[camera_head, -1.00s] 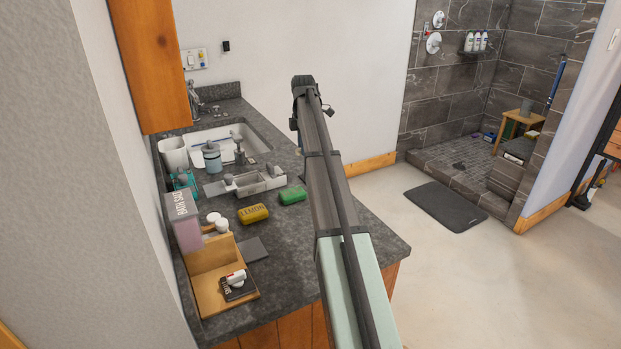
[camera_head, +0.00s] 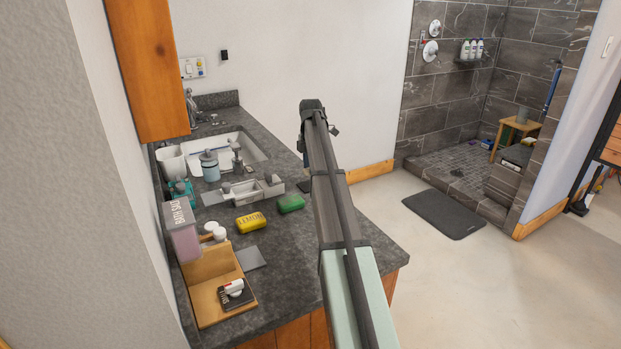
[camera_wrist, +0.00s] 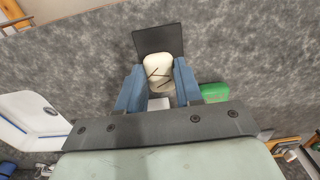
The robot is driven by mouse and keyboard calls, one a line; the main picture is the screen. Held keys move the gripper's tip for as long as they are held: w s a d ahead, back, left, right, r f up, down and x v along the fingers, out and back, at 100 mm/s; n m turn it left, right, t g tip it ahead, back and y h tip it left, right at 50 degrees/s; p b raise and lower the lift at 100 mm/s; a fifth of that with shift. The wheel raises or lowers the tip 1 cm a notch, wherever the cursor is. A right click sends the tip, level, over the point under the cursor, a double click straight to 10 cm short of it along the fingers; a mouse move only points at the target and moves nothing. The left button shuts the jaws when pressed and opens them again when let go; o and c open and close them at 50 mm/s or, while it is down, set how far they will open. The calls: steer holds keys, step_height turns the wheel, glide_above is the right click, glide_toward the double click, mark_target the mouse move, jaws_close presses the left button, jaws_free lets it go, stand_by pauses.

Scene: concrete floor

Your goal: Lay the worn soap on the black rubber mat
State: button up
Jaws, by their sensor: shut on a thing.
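The worn soap (camera_wrist: 158,72), cream with dark cracks, is between the blue fingers of my gripper (camera_wrist: 158,82) in the wrist view; the gripper is shut on it. A flat black rectangle, apparently the rubber mat (camera_wrist: 158,38), lies on the counter just beyond the soap. The soap overlaps the mat's near edge in this view; I cannot tell whether they touch. In the head view my arm hides the soap and most of the gripper; a dark edge, likely the mat (camera_head: 303,186), shows beside the arm.
A green soap (camera_head: 290,203) and a yellow lemon soap (camera_head: 250,222) lie on the counter (camera_head: 285,265). A grey square (camera_head: 250,258) lies beside the wooden tray (camera_head: 205,295). The sink (camera_head: 240,150) is farther back. A larger dark mat (camera_head: 444,213) lies on the floor.

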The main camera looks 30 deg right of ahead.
steer(key=shift+f, duration=2.3)
steer(key=shift+f, duration=0.15)
steer(key=o, duration=1)
step_height(320, 180, up, 12)
steer(key=shift+r, duration=0.15)
